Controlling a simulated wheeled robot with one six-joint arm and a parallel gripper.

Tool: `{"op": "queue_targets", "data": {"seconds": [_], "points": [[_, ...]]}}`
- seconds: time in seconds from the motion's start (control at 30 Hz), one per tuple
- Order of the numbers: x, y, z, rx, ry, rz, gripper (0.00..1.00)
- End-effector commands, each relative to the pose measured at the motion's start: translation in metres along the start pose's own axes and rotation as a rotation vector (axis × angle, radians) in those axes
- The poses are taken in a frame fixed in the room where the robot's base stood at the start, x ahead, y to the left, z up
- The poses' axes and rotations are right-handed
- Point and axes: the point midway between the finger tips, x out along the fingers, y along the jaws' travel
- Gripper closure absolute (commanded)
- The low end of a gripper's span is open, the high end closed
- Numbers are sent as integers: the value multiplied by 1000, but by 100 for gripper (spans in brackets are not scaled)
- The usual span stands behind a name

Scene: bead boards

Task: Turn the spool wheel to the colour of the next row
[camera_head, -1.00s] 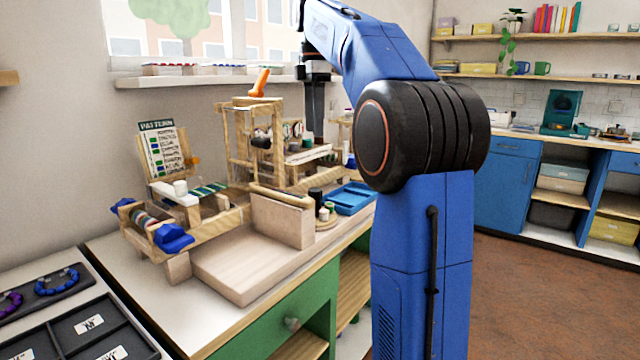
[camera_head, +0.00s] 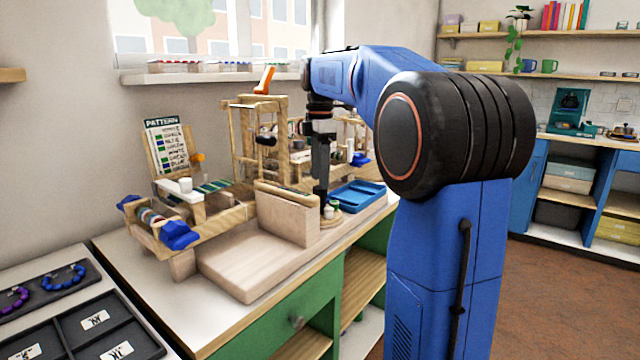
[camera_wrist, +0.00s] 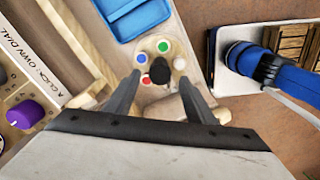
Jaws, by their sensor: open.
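The spool wheel (camera_wrist: 146,85) is a small round wooden disc with blue, green, white and red spools around a black centre knob (camera_wrist: 159,70). In the head view the wheel (camera_head: 343,219) sits near the bench's front edge, partly hidden by my gripper. My gripper (camera_wrist: 159,82) is open, pointing down, with its fingers on either side of the knob in the wrist view; contact cannot be told. In the head view my gripper (camera_head: 321,192) is just above the wheel. The pattern card (camera_head: 170,147) stands upright at the left with coloured rows, too small to read surely.
A blue tray (camera_head: 357,196) lies right behind the wheel. A wooden loom frame (camera_head: 245,140) and an upright board (camera_head: 286,214) stand close to my gripper. A purple knob (camera_wrist: 26,115) is at the left in the wrist view. Dark trays (camera_head: 85,325) lie front left.

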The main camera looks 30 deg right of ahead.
Motion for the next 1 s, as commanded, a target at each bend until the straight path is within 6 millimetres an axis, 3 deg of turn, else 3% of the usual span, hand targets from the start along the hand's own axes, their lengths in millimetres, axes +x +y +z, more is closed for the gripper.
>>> {"op": "queue_targets", "data": {"seconds": [0.23,0.6,0.63,0.8,1.0], "points": [[26,0,0,0,0,0,50],[30,0,0,0,0,2,50],[30,0,0,0,0,2,53],[30,0,0,0,0,1,92],[30,0,0,6,0,1,91]]}}
